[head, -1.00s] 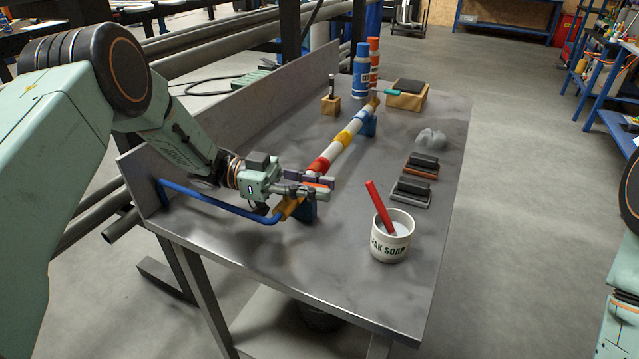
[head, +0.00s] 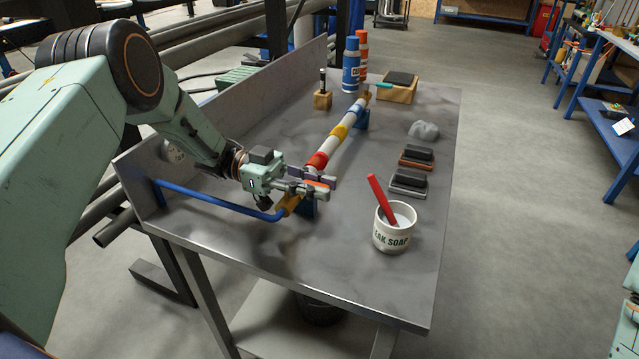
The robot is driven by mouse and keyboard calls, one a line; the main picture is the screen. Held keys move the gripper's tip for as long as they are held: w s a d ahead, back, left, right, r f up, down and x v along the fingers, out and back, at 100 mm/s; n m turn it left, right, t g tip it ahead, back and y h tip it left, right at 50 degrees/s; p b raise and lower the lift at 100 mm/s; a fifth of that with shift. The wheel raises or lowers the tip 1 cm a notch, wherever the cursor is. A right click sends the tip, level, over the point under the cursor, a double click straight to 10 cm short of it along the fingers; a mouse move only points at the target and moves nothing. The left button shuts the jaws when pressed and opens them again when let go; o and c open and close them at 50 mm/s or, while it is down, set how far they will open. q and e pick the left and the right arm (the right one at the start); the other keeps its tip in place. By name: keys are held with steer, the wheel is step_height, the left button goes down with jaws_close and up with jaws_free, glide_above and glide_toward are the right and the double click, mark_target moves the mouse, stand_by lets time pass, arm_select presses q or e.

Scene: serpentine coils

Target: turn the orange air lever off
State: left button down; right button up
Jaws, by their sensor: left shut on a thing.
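The orange lever (head: 317,184) shows as a small strip of orange between the fingers of my left gripper (head: 320,184). The left gripper is shut on it, at the near end of a banded pipe (head: 339,138) in white, red, yellow and blue. The fingers hide most of the lever and part of the valve, so its exact angle is hard to tell. An orange-yellow fitting (head: 288,204) sits just below the gripper and joins a blue hose (head: 215,201). My right gripper is out of view.
A white soap mug (head: 393,237) with a red stick stands at the near right of the bench (head: 350,285). The near bench surface is clear.

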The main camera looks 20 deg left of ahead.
arm_select(q)
steer(key=shift+r, duration=0.1)
stand_by(0.6)
steer(key=c, duration=1.3)
jaws_free()
steer(key=shift+s+a, duration=0.1)
steer(key=shift+o, duration=0.5)
steer(key=a, duration=0.7)
steer(key=shift+w+a, duration=0.15)
steer(key=shift+w, duration=0.25)
